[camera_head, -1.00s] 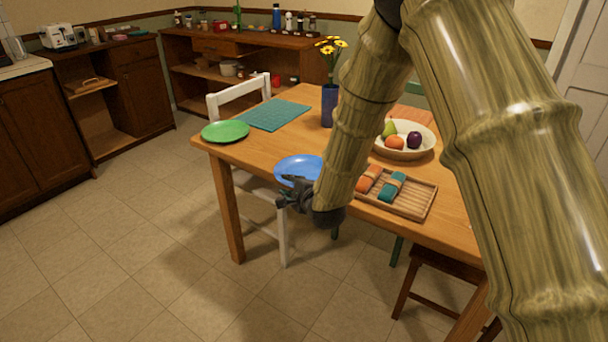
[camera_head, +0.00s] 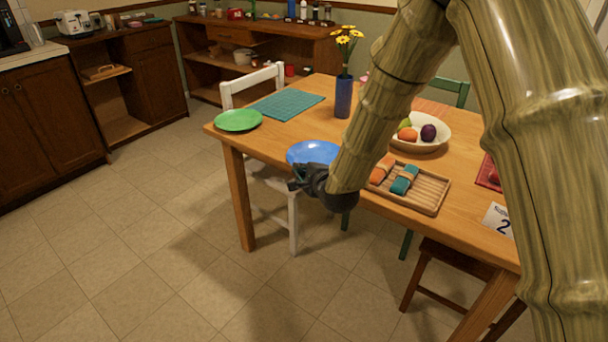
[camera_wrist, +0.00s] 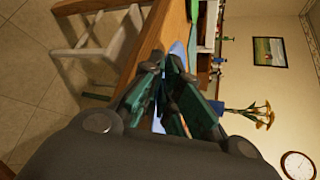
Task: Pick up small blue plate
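The small blue plate (camera_head: 313,152) lies flat near the front edge of the wooden table, its right side partly hidden by my arm. My gripper (camera_head: 297,178) is in front of the table edge, just below the plate in the head view, and looks empty. In the wrist view, my gripper's fingers (camera_wrist: 170,72) stand apart, with a gap between them. A blue patch, likely the plate's edge (camera_wrist: 178,50), shows beyond the fingertips. I cannot tell whether the fingers touch it.
A green plate (camera_head: 238,120) and teal mat (camera_head: 287,104) are left on the table (camera_head: 265,137). A blue vase (camera_head: 343,97), fruit bowl (camera_head: 428,147) and wooden tray (camera_head: 430,192) with rolled cloths stand right. A white chair (camera_head: 251,82) is behind.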

